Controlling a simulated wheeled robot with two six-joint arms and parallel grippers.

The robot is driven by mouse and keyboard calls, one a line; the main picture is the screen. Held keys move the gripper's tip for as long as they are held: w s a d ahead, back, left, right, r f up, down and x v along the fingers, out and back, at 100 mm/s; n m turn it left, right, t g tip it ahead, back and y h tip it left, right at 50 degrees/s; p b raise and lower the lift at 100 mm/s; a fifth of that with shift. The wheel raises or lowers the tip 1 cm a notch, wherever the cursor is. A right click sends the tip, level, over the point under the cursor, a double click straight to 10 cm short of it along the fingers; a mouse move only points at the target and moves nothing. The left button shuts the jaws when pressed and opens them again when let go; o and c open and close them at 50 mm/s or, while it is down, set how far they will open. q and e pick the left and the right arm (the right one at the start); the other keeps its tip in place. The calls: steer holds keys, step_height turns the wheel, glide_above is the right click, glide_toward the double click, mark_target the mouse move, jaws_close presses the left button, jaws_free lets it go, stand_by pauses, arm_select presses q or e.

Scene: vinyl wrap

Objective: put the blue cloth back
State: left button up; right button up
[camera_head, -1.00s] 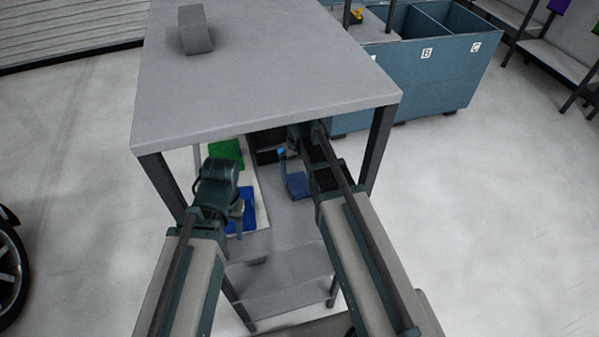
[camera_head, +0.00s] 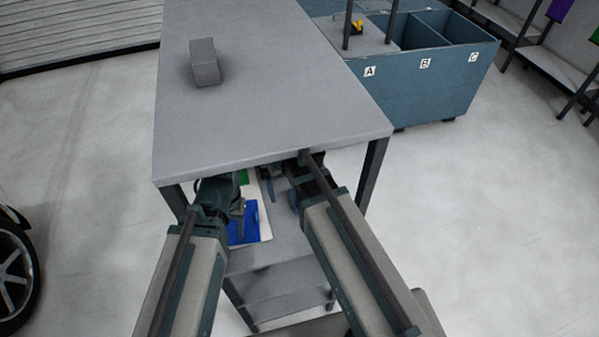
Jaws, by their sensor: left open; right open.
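A flat bright blue piece (camera_head: 243,232), which looks like the blue cloth, lies on a white sheet (camera_head: 266,228) on the shelf under the tabletop. My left gripper (camera_head: 238,210) is open at its upper edge, partly covering it; I cannot tell whether they touch. A sliver of green (camera_head: 243,177) lies further back, mostly hidden. My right gripper (camera_head: 285,190) is open under the tabletop, right of the white sheet, and mostly hidden by its arm. Small duller blue bits (camera_head: 269,184) show beside it; I cannot tell what they are.
The grey tabletop (camera_head: 270,100) overhangs both grippers and carries a grey block (camera_head: 204,62). A table leg (camera_head: 373,172) stands right of my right arm. A blue bin (camera_head: 425,85) with lettered compartments stands at the back right. A lower shelf (camera_head: 285,290) is empty.

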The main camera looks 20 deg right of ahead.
steer(key=s+a+n, duration=0.2)
steer(key=s+a, duration=0.3)
steer(key=s, duration=0.4)
steer(key=shift+h, duration=0.3)
steer(key=shift+w, duration=0.1)
